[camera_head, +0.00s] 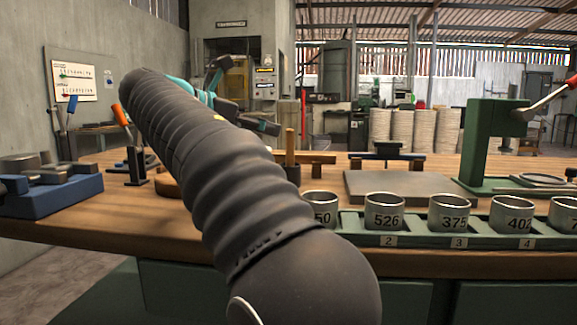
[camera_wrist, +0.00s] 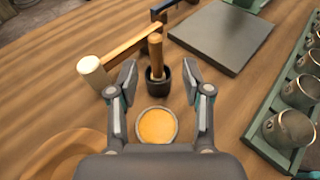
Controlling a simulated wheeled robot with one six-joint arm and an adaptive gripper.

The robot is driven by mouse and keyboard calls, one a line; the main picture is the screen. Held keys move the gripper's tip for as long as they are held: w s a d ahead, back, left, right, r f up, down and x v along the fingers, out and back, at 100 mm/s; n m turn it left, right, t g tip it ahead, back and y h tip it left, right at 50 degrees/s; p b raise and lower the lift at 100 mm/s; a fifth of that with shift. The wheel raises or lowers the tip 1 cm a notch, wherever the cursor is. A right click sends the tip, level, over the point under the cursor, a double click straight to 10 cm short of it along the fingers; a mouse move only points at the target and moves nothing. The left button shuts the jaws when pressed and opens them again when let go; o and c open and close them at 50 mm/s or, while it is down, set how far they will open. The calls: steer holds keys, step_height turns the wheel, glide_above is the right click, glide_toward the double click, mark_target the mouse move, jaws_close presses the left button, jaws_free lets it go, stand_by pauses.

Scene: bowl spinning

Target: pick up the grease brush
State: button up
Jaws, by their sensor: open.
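The brush (camera_wrist: 155,54) shows as a wooden handle standing upright, slightly tilted, in a small black cup (camera_wrist: 158,88); its lower end is hidden in the cup. The handle also shows in the head view (camera_head: 290,143), right of my gripper (camera_head: 246,98). In the wrist view, my gripper (camera_wrist: 160,74) is open and empty. Its fingers flank the cup and handle in the picture, and I see no contact. A round dish of orange-yellow grease (camera_wrist: 157,125) lies between the finger bases in the picture.
A mallet (camera_wrist: 93,73) with a pale head lies close left of the cup. A grey slab (camera_wrist: 222,36) lies to the right. A green rack (camera_head: 475,238) holds several numbered metal cups. A green press (camera_head: 488,145) stands at the right, a blue vise (camera_head: 50,195) at the left.

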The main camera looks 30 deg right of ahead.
mark_target(287, 135)
steer(key=x, duration=0.3)
steer(key=shift+w+b+x, duration=0.15)
steer(key=shift+b+x, duration=0.35)
steer(key=shift+x, duration=0.8)
steer(key=shift+w+b+x, duration=0.15)
steer(key=shift+b+x, duration=0.3)
steer(key=shift+x, duration=0.85)
jaws_close()
